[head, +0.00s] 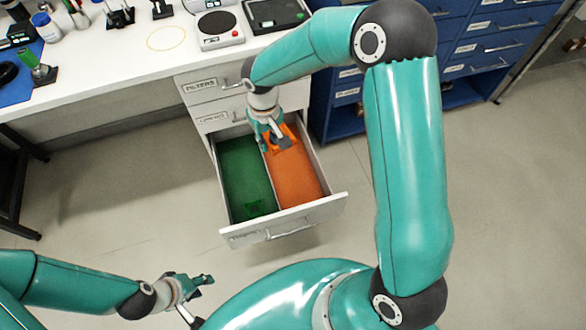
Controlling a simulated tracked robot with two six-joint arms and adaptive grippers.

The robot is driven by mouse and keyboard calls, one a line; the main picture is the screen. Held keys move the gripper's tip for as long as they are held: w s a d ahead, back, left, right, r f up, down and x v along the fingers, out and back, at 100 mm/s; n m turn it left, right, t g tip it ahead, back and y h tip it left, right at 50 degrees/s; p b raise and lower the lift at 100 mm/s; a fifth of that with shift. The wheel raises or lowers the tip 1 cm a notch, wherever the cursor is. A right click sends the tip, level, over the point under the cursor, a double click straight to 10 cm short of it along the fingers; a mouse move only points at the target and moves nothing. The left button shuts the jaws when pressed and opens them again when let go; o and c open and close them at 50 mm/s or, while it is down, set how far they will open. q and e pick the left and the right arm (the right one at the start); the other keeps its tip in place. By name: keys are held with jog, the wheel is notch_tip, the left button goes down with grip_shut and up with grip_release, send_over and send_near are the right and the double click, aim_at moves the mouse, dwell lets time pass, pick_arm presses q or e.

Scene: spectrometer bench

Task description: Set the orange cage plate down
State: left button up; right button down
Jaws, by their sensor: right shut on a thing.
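My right gripper (273,142) reaches down into the back of the open drawer (282,223). It is shut on the orange cage plate (291,136), which shows partly between and beside the fingers. The plate is over the back of the orange right compartment (298,182); I cannot tell whether it touches the floor or wall. The green left compartment (243,175) holds a small green piece (255,206) near its front. My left gripper (205,300) is open and empty, low at the bottom left, well away from the drawer.
The white bench (110,55) above carries a scale (219,28), a dark tray (276,13), a yellow ring (166,38) and a blue mat (20,85) with small items. Blue drawer cabinets (460,50) stand to the right. The floor around the drawer is clear.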

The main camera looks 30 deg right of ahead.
jog(key=shift+s+d, duration=0.1)
jog(key=shift+d, duration=0.25)
jog(key=shift+f, duration=0.1)
jog(key=w+d+f+m+b, duration=0.1)
jog(key=d+f+m+b, duration=0.25)
jog(key=f+b, duration=0.7)
jog(key=w+d+f+m+b, duration=0.1)
jog(key=d+f+m+b, duration=0.25)
jog(key=f+b, duration=0.7)
jog(key=w+d+f+m+b, duration=0.2)
jog(key=f+m+b, duration=0.3)
jog(key=f+b, duration=0.6)
jog(key=b, duration=0.8)
send_near(294, 195)
jog(key=f, duration=0.7)
jog(key=shift+w, duration=0.2)
jog(key=shift+f, duration=0.15)
jog(key=c, duration=1.1)
grip_release()
